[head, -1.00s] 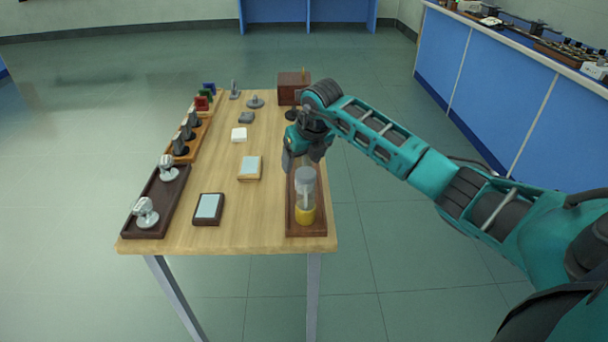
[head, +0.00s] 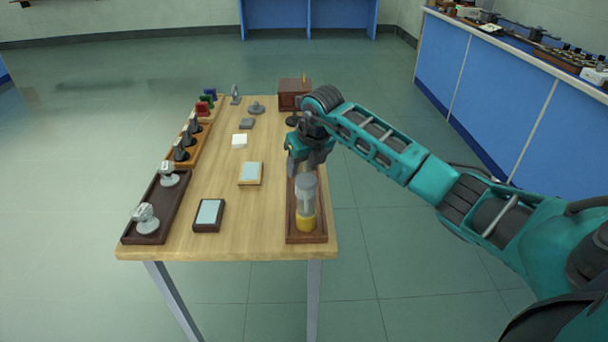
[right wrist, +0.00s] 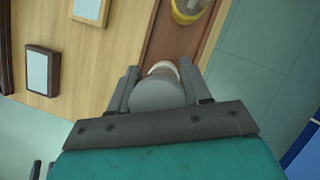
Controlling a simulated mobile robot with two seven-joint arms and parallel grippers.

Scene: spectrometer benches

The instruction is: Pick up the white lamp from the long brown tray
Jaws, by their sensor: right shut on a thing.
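My right gripper (head: 305,170) is over the far part of the long brown tray (head: 292,233), at the table's right edge. In the right wrist view my right gripper (right wrist: 160,85) is shut on a lamp with a grey cylindrical top (right wrist: 158,97) and a pale rim at its far end; this is the white lamp. In the head view the gripper and the near lamp hide it. I cannot tell whether its base touches the tray. A yellow-based lamp (head: 305,221) with a clear upper part stands upright at the tray's near end. My left gripper is not in view.
A dark tray (head: 154,237) with two grey-white pieces lies at the table's left edge, with an orange-brown tray (head: 181,157) behind it. Flat framed plates (head: 208,214) lie mid-table. A brown box (head: 293,92) stands at the far right corner.

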